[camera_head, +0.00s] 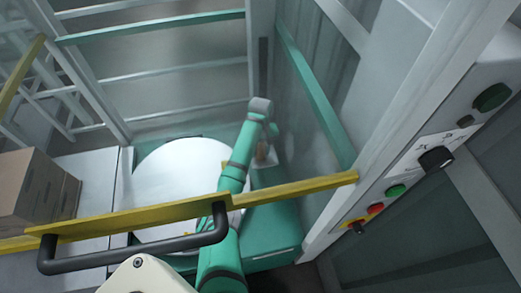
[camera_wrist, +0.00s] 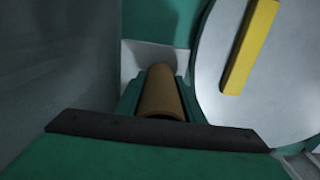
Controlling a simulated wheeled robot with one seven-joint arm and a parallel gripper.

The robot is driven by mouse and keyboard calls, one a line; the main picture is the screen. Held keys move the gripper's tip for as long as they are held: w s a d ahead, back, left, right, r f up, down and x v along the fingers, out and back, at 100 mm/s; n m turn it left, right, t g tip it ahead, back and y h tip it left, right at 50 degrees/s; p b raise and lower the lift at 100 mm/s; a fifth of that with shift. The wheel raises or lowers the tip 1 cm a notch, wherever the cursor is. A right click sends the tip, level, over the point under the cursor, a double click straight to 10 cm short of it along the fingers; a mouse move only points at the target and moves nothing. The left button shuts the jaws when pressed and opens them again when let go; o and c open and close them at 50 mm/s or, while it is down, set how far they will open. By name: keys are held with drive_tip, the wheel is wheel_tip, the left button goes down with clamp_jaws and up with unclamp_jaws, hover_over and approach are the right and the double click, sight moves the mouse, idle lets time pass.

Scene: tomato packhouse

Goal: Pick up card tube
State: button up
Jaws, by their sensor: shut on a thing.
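The card tube (camera_wrist: 160,92) is a plain brown cylinder. In the wrist view it lies lengthwise away from the camera, between the green fingers of my gripper (camera_wrist: 158,100). My gripper is shut on it. The near part of the tube is hidden behind the dark edge of my gripper. In the head view a small brown piece of the tube (camera_head: 262,153) shows at the end of my green arm. I cannot tell whether the tube touches the surface beneath it.
A round pale turntable (camera_head: 165,175) is left of my arm. A yellow rail (camera_head: 130,220) with a black handle crosses in front. A cardboard box (camera_head: 35,190) stands at the left. A post with a control panel (camera_head: 420,155) is at the right. Grey panels stand close behind.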

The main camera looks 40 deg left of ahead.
wheel_tip(320, 180, up, 18)
idle(1.0)
drive_tip(key=shift+a, duration=0.15)
